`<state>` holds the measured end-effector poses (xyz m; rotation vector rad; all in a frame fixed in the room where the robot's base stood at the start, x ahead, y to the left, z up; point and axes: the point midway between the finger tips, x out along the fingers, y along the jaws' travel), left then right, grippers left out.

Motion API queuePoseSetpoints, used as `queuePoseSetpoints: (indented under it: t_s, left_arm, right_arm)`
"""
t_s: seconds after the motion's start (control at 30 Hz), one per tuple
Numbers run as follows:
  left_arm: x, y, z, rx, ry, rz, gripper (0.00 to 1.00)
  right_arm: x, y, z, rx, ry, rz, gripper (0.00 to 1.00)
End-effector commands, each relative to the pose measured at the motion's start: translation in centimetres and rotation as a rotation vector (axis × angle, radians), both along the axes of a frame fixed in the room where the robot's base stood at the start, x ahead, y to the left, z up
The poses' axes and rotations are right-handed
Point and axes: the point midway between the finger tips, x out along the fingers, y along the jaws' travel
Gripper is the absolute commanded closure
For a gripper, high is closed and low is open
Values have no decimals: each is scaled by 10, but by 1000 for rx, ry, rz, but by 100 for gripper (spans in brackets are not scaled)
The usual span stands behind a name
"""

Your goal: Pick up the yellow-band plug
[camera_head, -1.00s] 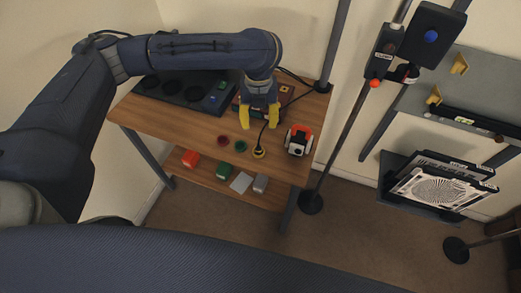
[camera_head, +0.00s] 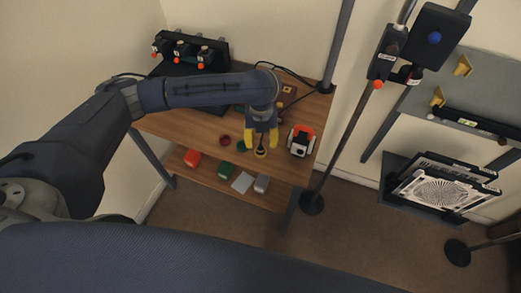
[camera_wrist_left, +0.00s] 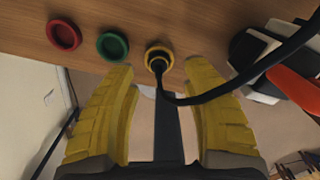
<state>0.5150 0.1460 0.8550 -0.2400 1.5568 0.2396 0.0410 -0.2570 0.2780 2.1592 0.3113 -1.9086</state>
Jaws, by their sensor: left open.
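The yellow-band plug (camera_wrist_left: 158,54) sits on the wooden table near its front edge, with a black cable running from it to the right in the left wrist view. In the head view the plug (camera_head: 261,152) shows just below my left gripper (camera_head: 261,143). The left gripper's yellow fingers (camera_wrist_left: 160,115) are open, one on each side, and nothing is between them. In the left wrist view the plug is beyond the fingertips and roughly centred between them. My right gripper is not in view.
A red ring (camera_wrist_left: 63,36) and a green ring (camera_wrist_left: 112,46) lie left of the plug. An orange, white and black device (camera_head: 301,140) stands to its right. A lower shelf (camera_head: 215,183) holds several small blocks. A dark post (camera_head: 335,150) stands right of the table.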

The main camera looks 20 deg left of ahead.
Motion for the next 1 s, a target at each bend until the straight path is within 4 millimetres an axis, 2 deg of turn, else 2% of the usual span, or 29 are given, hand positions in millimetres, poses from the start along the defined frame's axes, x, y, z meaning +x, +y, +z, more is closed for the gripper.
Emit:
queuePoseSetpoints:
  t_s: [0.23,0.4,0.77,1.0]
  left_arm:
    - [0,2,-29,-1,4,2,52]
    - [0,2,-41,0,2,1,52]
    - [1,2,-44,0,0,1,51]
    - [1,2,-44,0,0,1,79]
  right_arm:
    - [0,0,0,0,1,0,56]
    - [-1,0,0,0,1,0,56]
    - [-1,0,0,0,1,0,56]
    - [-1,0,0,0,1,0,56]
